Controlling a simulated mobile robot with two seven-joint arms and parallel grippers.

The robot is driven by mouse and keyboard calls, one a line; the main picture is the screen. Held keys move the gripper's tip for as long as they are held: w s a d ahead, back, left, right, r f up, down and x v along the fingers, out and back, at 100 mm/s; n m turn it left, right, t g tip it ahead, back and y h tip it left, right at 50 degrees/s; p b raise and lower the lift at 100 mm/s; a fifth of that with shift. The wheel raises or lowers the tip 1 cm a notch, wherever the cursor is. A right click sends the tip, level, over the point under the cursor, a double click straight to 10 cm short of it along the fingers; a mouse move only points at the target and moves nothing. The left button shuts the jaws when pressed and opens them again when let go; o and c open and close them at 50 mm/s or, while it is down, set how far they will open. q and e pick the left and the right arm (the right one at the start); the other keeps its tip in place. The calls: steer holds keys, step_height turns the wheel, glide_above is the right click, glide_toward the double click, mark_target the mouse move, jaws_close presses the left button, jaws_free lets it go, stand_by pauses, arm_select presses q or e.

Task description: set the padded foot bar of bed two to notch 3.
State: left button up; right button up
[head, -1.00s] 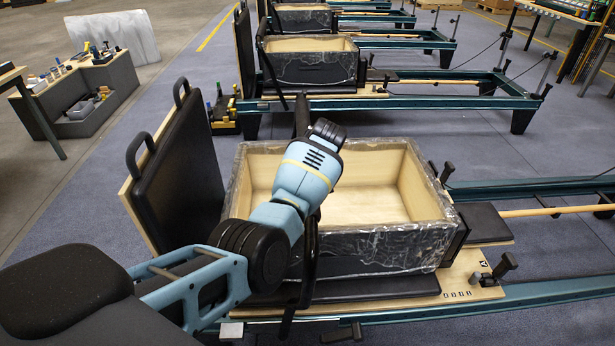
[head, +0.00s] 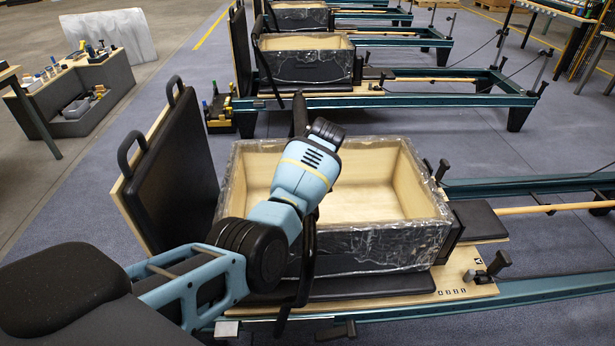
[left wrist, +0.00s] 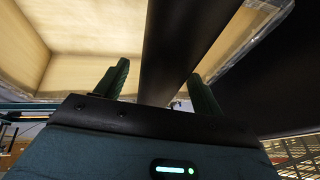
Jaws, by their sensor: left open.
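The nearest bed has a dark bar across it, which I take for the padded foot bar (head: 308,262). In the head view it runs behind my left arm, its lower end curving down at the near side of the bed. In the left wrist view the dark bar (left wrist: 185,40) passes between the two fingers of my left gripper (left wrist: 158,78). That gripper is open, one finger on each side of the bar; contact cannot be told. My left wrist hides its fingers in the head view. The notches are not clearly visible. My right gripper is not in view.
A plastic-wrapped open wooden box (head: 385,240) sits on the nearest bed, close to my left arm. An upright black padded board (head: 175,175) with two handles stands to the left. A pale wooden plate (head: 455,280) with small marks lies at right. Similar beds stand behind.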

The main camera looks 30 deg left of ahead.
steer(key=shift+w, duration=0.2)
arm_select(q)
steer(key=shift+r, duration=0.2)
steer(key=shift+s+d+r, duration=0.1)
steer(key=shift+r, duration=0.25)
steer(key=p+v, duration=0.1)
steer(key=v, duration=0.5)
steer(key=shift+p, duration=0.4)
steer(key=shift+s+d+r, duration=0.15)
steer(key=shift+d+r, duration=0.1)
steer(key=shift+r, duration=0.1)
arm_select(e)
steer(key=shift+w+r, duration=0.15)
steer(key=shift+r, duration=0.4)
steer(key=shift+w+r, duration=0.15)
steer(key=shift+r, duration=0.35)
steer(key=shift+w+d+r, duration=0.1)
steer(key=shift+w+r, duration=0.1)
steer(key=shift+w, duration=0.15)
